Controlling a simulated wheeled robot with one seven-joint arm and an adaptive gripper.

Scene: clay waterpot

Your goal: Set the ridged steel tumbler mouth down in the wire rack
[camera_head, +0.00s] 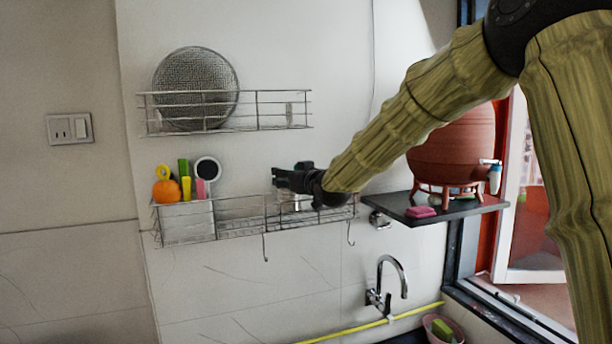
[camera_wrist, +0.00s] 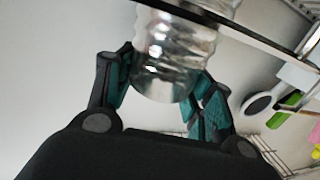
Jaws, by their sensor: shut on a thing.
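The ridged steel tumbler (camera_wrist: 172,50) is shiny and fills the space between my gripper's teal-padded fingers (camera_wrist: 165,85) in the wrist view. My gripper is shut on it. Its upper part runs out of the wrist picture, so I cannot tell which way its mouth faces. In the head view my gripper (camera_head: 283,181) is over the right part of the lower wire rack (camera_head: 235,222), and a small silvery piece of the tumbler (camera_head: 299,203) shows below it. Whether the tumbler touches the rack is unclear.
An upper wire rack (camera_head: 225,128) holding a round mesh sieve (camera_head: 195,85) hangs above. Utensils and an orange item (camera_head: 166,190) stand in the lower rack's left end. A dark shelf (camera_head: 470,208) with a clay waterpot (camera_head: 450,150) is at right.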

